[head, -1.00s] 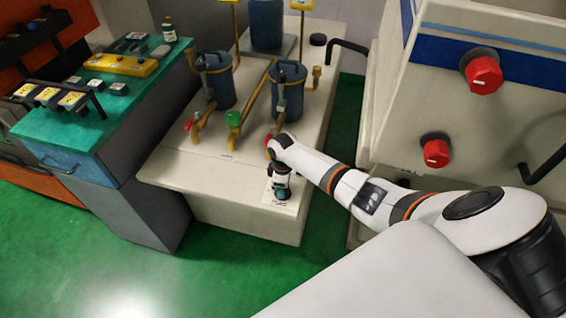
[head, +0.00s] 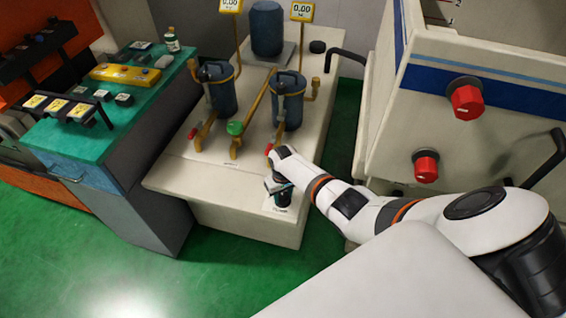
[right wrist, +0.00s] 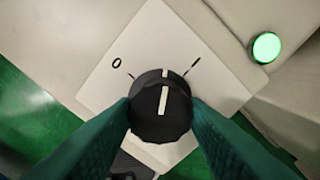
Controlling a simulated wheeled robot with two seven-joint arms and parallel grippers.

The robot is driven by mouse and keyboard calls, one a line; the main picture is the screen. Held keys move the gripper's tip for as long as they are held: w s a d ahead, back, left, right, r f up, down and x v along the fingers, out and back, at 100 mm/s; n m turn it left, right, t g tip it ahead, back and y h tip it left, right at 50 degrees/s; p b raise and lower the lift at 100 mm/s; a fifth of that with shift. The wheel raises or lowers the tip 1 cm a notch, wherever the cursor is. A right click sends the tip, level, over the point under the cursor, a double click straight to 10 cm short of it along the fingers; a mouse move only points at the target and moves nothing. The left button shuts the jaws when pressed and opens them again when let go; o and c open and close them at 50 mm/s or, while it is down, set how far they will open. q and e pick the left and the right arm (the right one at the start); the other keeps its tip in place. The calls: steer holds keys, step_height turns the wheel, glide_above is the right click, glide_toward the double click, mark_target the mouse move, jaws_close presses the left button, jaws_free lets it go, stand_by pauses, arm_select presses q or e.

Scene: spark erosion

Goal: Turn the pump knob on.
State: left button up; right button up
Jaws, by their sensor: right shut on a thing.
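The pump knob (right wrist: 160,108) is black and round with a white pointer line. It sits on a white plate (right wrist: 185,45) marked 0 on the left and I on the right. The pointer stands nearly straight up in the right wrist view, between the two marks. The teal fingers of my right gripper (right wrist: 160,120) are on both sides of the knob and shut on it. In the head view my right gripper (head: 280,190) is at the front end of the cream pump bench (head: 215,185) and largely hides the knob. My left gripper is not in view.
A green lamp (right wrist: 266,47) glows beside the plate. Blue filter housings (head: 289,100), yellow pipes and a green valve handle (head: 235,128) stand farther back on the bench. A cream machine with red knobs (head: 467,100) is at right. Green floor is clear in front.

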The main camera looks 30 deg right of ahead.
mark_target(283, 196)
steer(key=m+p, duration=0.1)
steer(key=m, duration=0.3)
steer(key=shift+a+r, duration=0.1)
steer(key=shift+m, duration=1.2)
steer(key=o, duration=1)
steer(key=shift+c, duration=0.2)
steer(key=shift+r+p, duration=0.25)
steer(key=shift+p, duration=0.2)
step_height(283, 196, up, 11)
steer(key=p, duration=0.3)
steer(key=shift+r, duration=0.15)
